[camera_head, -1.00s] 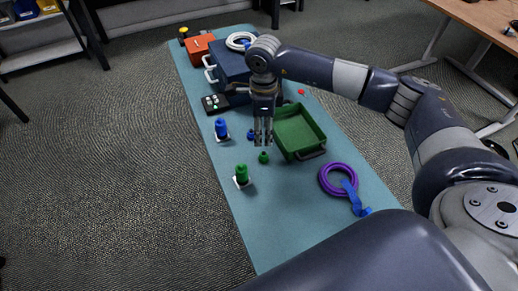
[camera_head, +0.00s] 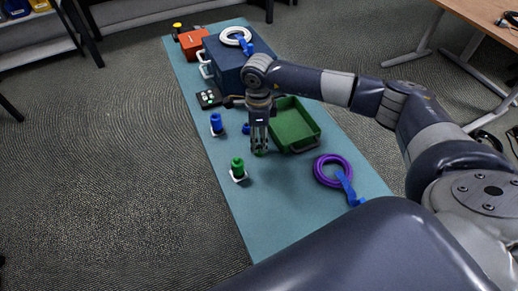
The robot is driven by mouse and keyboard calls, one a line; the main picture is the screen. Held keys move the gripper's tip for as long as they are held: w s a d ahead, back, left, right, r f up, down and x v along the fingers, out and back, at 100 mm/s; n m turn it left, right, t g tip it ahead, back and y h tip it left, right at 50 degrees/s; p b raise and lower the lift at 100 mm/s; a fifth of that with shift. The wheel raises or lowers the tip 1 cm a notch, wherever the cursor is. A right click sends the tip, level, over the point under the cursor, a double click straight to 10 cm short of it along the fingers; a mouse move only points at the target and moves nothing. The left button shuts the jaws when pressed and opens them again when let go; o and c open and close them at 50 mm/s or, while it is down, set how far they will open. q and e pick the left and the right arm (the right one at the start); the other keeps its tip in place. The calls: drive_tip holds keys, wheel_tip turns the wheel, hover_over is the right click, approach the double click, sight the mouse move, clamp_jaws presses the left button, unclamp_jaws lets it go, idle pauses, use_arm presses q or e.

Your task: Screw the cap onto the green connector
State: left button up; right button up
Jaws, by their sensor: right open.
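The green connector (camera_head: 237,167) stands upright on a small white base on the teal table, at the middle left. The small green cap (camera_head: 260,153) lies on the table to the right of the connector and a little farther back. My right gripper (camera_head: 259,148) points straight down right over the cap, with its fingers open around or just above it. The fingers partly hide the cap. My left gripper does not show.
A blue connector (camera_head: 216,124) and a blue cap (camera_head: 246,128) stand farther back. A green bin (camera_head: 294,125) is close to the right of my gripper. A purple cable ring (camera_head: 332,170) lies right. A dark blue case (camera_head: 225,62) stands behind. The table's front (camera_head: 270,220) is clear.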

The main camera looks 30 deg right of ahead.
sight(259, 146)
wheel_tip(259, 146, down, 5)
drive_tip(key=shift+s+f+p, duration=0.1)
drive_tip(key=shift+p, duration=0.55)
drive_tip(key=c, duration=0.8)
